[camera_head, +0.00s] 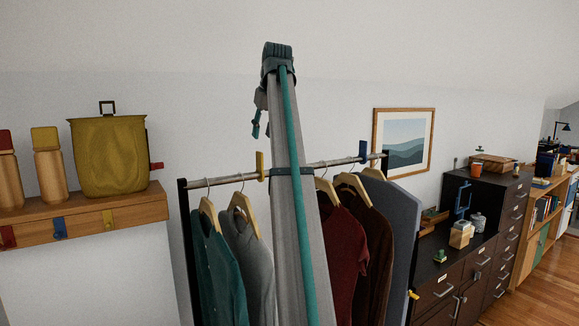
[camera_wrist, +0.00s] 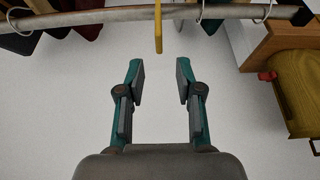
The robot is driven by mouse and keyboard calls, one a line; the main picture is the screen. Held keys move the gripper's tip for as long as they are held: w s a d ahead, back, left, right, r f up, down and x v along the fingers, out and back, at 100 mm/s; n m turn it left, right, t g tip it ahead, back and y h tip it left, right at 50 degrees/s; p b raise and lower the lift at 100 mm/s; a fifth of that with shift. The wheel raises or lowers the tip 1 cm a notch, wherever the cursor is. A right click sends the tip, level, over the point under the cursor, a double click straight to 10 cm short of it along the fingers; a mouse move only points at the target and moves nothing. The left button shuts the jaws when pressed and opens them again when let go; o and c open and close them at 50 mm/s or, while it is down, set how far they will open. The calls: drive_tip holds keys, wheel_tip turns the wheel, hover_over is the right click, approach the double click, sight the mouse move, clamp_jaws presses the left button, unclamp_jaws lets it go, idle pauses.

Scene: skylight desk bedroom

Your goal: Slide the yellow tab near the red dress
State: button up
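The yellow tab (camera_head: 260,166) sits on the metal rail (camera_head: 330,162), above the grey shirt and left of my arm. In the wrist view the yellow tab (camera_wrist: 158,27) hangs from the rail (camera_wrist: 110,15), just beyond and between my fingertips. The dark red garment (camera_head: 342,248) hangs on a wooden hanger right of my arm, partly hidden by it. My gripper (camera_wrist: 160,70) is open and empty, with a clear gap between its fingers and the tab. In the head view my gripper (camera_head: 260,122) is above the rail and small.
A teal garment (camera_head: 215,265) and a grey shirt (camera_head: 248,250) hang at left; brown and blue-grey garments hang at right. A blue tab (camera_head: 363,150) is near the rail's right end. A wooden shelf (camera_head: 130,212) with an olive bag (camera_head: 108,158) is left. A dark cabinet stands right.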

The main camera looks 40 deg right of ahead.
sight(259, 152)
drive_tip(key=p+x, duration=0.3)
drive_tip(key=x, duration=0.7)
drive_tip(key=shift+d+f, duration=0.1)
drive_tip(key=shift+f, duration=0.15)
clamp_jaws()
